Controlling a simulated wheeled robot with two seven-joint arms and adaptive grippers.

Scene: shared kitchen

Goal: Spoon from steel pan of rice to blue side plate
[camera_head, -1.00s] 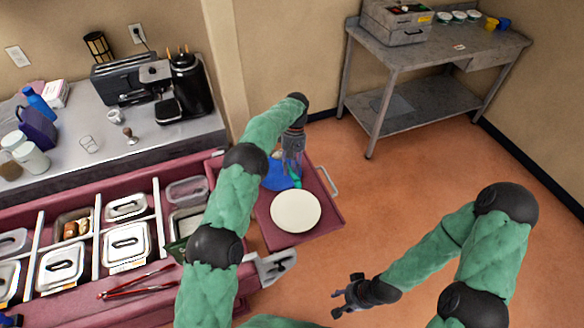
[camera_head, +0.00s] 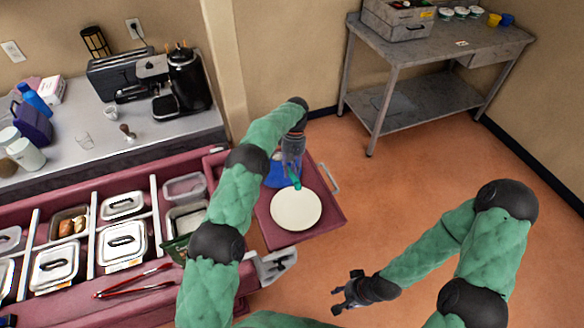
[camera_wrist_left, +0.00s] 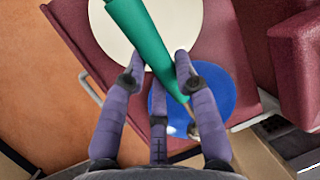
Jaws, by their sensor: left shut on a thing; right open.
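My left gripper (camera_head: 292,166) is shut on the teal handle of a spoon (camera_wrist_left: 150,45). It is over the blue side plate (camera_head: 274,179), which lies on a maroon side shelf. In the left wrist view the blue plate (camera_wrist_left: 222,90) is partly hidden by the fingers, and a thin metal end of the spoon shows over it. I cannot tell whether the spoon touches the plate. A steel pan with pale contents (camera_head: 186,219), perhaps the rice, sits in the maroon counter, partly behind my left arm. My right gripper (camera_head: 352,292) is open and empty over the floor.
A cream plate (camera_head: 297,210) lies beside the blue plate on the shelf (camera_head: 322,232). Lidded steel pans (camera_head: 122,243), a clear container (camera_head: 185,187) and red tongs (camera_head: 135,282) are on the counter. A metal table (camera_head: 440,48) stands at the back right. The floor between is clear.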

